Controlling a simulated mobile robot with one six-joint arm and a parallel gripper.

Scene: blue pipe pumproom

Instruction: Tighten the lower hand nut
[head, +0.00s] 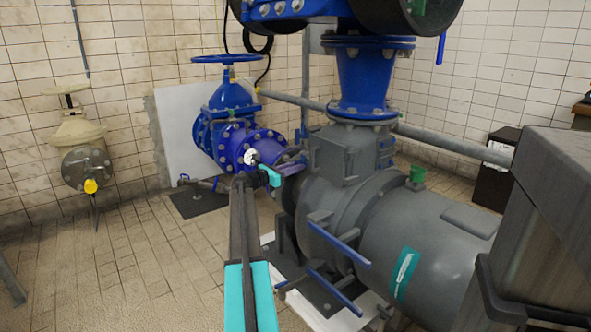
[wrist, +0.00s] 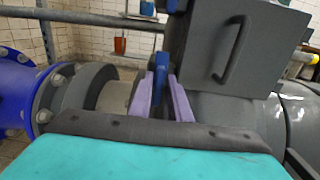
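Two blue bar-shaped handles stick out from the grey pump (head: 430,235) in the head view. The upper blue handle (head: 338,245) sits on the pump's near end, and the lower blue handle (head: 335,289), which looks like the lower hand nut, is below it near the floor. My gripper (head: 272,177) is above and to the left of both, beside the pump's inlet side. In the wrist view its purple fingers (wrist: 163,100) stand a small gap apart. A blue bar (wrist: 158,82) shows between them; I cannot tell its distance, and no grip on it is evident.
A grey box with a black handle (wrist: 232,50) is close at right in the wrist view. The blue valve (head: 232,125) and flanged pipe stand beyond my gripper. A beige valve (head: 78,130) is at the left wall. Tiled floor (head: 130,260) at left is clear.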

